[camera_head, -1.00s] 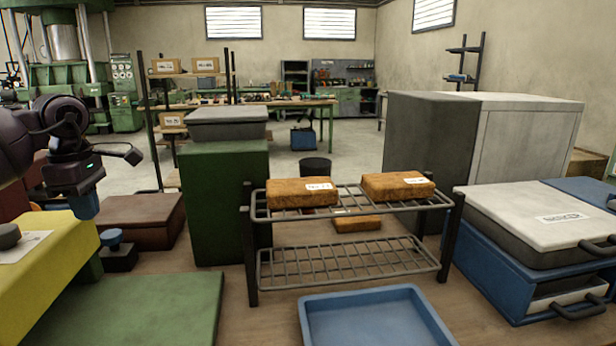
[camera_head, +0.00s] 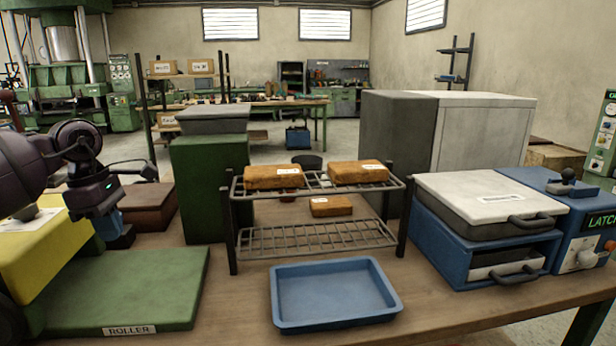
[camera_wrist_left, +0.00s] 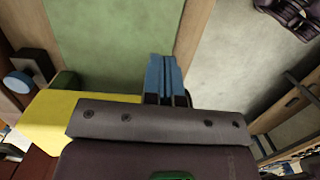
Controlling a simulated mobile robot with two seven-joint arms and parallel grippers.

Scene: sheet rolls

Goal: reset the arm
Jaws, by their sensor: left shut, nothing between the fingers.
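My left arm comes in from the left in the head view, with its black wrist over the yellow block of the roller machine. My left gripper (camera_head: 120,236) has blue fingers and points down above the back of the green roller bed (camera_head: 140,285). In the left wrist view the blue fingers (camera_wrist_left: 165,78) lie together, with nothing between them, over the green surface. The yellow block (camera_head: 45,258) is partly hidden by my arm. My right gripper is not in view.
A wire rack (camera_head: 318,237) holds brown slabs (camera_head: 274,177). A blue tray (camera_head: 333,294) lies empty in front of it. A blue press (camera_head: 485,225) with a grey lid and handles stands at the right. A green cabinet (camera_head: 205,195) stands behind the roller bed.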

